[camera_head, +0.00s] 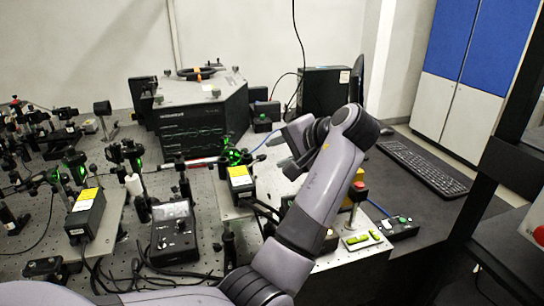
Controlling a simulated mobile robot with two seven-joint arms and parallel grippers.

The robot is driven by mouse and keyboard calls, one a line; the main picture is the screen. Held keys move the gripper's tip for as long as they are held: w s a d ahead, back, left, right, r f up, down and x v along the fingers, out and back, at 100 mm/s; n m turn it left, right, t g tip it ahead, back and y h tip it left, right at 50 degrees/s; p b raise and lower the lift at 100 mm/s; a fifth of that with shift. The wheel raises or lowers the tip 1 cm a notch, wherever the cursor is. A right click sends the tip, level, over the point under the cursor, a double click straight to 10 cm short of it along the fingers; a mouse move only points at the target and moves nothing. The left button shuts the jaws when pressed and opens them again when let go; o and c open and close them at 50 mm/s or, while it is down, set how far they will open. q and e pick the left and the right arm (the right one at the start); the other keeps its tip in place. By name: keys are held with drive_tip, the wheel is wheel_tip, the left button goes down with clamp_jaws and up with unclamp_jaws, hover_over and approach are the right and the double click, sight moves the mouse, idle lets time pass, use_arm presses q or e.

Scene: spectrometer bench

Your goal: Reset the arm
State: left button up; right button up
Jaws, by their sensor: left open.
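My left arm enters from the lower left and rises through the middle of the head view, bent at the elbow. Its left gripper (287,150) is over the right part of the optical bench, pointing left, and counts as open. Nothing shows between its fingers. The arm hides part of the bench behind it. My right gripper is not in view.
A large dark instrument box (203,118) stands at the back. Optical mounts (125,153), a handheld meter (173,233) and yellow-topped modules (87,213) crowd the perforated bench. A control box (399,228) sits right of the arm. A keyboard (424,168) lies on the dark desk.

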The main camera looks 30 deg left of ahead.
use_arm(q)
drive_tip(key=shift+v, duration=0.95)
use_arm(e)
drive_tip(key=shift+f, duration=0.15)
